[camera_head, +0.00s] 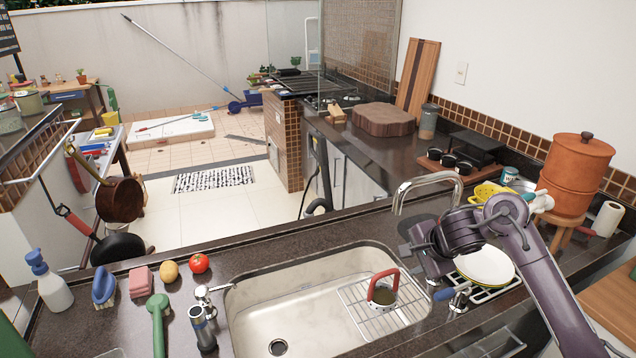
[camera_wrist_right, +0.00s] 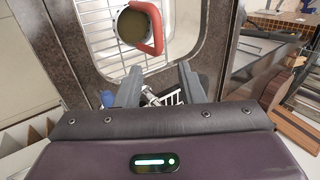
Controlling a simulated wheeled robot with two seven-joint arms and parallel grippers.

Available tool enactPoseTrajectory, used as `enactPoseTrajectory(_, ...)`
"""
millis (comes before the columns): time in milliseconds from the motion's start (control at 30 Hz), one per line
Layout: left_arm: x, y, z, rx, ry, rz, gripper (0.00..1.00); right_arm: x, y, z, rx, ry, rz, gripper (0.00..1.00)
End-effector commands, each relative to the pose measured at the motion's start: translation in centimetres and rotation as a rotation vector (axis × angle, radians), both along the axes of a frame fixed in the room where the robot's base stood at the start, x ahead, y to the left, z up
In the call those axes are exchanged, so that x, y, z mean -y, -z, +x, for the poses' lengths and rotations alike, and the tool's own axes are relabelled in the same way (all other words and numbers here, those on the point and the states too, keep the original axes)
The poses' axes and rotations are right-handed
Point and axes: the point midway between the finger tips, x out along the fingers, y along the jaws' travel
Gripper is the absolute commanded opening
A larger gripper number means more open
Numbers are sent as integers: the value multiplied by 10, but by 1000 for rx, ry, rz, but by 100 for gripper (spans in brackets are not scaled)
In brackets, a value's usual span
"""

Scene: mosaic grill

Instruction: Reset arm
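My right arm (camera_head: 535,265) comes in from the right and bends down over the right side of the sink. My right gripper (camera_head: 432,268) is above the counter edge, to the right of a cup with a red handle (camera_head: 383,290). In the right wrist view, the two fingers of my right gripper (camera_wrist_right: 159,86) are apart with nothing held between them. The cup (camera_wrist_right: 135,27) lies beyond the fingertips, apart from them. My left arm and gripper are not in view.
The cup stands on a wire rack (camera_head: 352,297) in the sink (camera_head: 290,310). A curved faucet (camera_head: 425,180) rises close to my right gripper. A plate (camera_head: 486,266) lies near the arm. A tomato (camera_head: 200,263), potato, sponge and brushes sit left of the sink.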

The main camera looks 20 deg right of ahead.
Motion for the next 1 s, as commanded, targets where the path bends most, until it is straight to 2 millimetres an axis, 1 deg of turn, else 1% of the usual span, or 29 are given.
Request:
enactPoseTrajectory(67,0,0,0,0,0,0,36,-1,1,0,1,-7,-4,35)
enactPoseTrajectory(167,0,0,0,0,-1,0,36,-12,10,0,13,-60,-41,35)
enactPoseTrajectory(267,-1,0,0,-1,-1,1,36,-34,26,-1,41,-179,-131,35)
enactPoseTrajectory(333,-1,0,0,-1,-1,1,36,-55,39,-5,67,-286,-220,35)
enactPoseTrajectory(400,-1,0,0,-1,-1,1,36,-77,52,-12,88,-397,-314,35)
enactPoseTrajectory(467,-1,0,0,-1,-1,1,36,-94,61,-20,101,-486,-394,35)
enactPoseTrajectory(500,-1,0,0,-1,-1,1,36,-105,66,-27,105,-541,-444,35)
enactPoseTrajectory(567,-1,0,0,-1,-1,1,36,-120,72,-38,104,-623,-517,35)
enactPoseTrajectory(667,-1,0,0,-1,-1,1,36,-141,80,-61,85,-752,-623,35)
enactPoseTrajectory(700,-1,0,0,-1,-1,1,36,-148,83,-72,72,-803,-659,35)
enactPoseTrajectory(767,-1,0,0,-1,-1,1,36,-157,85,-88,49,-878,-707,35)
enactPoseTrajectory(833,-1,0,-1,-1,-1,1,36,-167,88,-109,13,-967,-749,35)
enactPoseTrajectory(900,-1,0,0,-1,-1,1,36,-174,89,-130,-24,-1053,-778,35)
enactPoseTrajectory(1000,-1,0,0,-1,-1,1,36,-180,89,-155,-67,-1156,-796,35)
